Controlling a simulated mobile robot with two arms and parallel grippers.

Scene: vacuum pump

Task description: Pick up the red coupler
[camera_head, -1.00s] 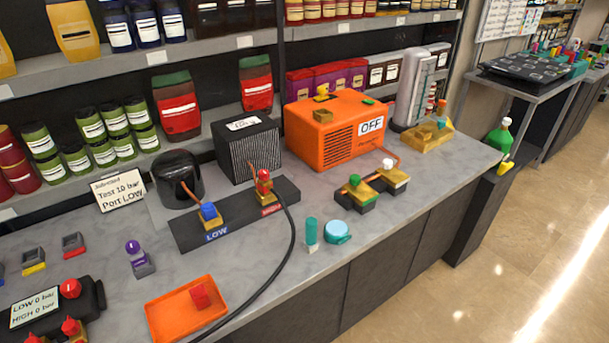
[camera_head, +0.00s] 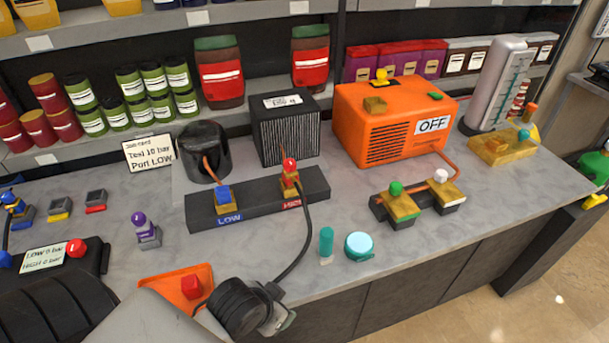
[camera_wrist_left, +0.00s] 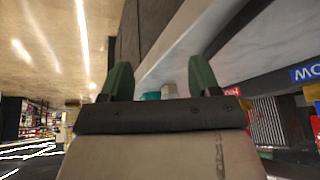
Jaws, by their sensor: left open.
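A red-topped coupler (camera_head: 290,168) stands upright on the port marked HIGH of the dark block (camera_head: 256,198), with a black hose (camera_head: 303,235) running down from it. A red block-like piece (camera_head: 191,286) sits in the orange tray (camera_head: 204,273), partly behind my left arm; I cannot tell if it is a coupler. My left gripper (camera_head: 278,312) is at the counter's front edge, right of the tray and below the HIGH port, apart from both red pieces. In the left wrist view its green fingers (camera_wrist_left: 160,80) are spread with nothing between them. My right gripper is not in view.
A teal cylinder (camera_head: 326,242) and a round teal cap (camera_head: 359,246) stand right of the hose. The orange machine marked OFF (camera_head: 395,120) is behind. A purple-topped piece (camera_head: 145,232) and a gauge box (camera_head: 60,262) are at the left.

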